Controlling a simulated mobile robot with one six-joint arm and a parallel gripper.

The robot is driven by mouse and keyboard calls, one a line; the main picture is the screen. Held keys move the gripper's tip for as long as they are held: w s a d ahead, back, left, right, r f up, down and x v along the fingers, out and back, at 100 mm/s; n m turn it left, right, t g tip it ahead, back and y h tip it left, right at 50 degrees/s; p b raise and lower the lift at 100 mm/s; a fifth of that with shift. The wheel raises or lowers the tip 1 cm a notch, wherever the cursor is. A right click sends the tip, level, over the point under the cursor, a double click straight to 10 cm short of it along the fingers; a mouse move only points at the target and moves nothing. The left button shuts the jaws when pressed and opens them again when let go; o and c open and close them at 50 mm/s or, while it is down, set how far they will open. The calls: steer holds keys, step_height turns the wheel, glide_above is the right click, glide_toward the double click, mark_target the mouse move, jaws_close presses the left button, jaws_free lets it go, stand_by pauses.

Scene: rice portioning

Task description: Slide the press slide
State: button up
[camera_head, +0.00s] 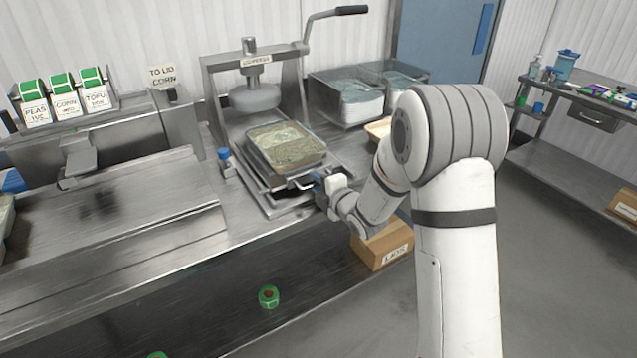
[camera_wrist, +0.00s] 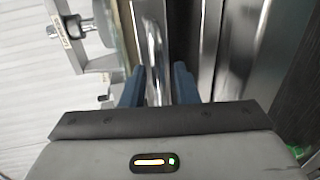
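The press slide carries a tray (camera_head: 322,163) of brownish-green contents, pulled out in front of the press (camera_head: 204,75). Its metal handle (camera_head: 301,183) sticks out at the front. My gripper (camera_head: 316,186) is at this handle, low at the press's front edge. In the wrist view the two blue fingertips (camera_wrist: 158,84) stand apart on either side of the bright handle bar (camera_wrist: 154,45). A gap shows between the bar and the right finger, so the gripper looks open. The fingers' contact with the handle is partly hidden in the head view.
A round press plate (camera_head: 255,97) hangs behind the tray, with a lever (camera_head: 338,12) above. Clear bins (camera_head: 350,100) stand at the back right. A cardboard box (camera_head: 370,247) is below the bench edge.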

jaws_close()
stand_by(0.5)
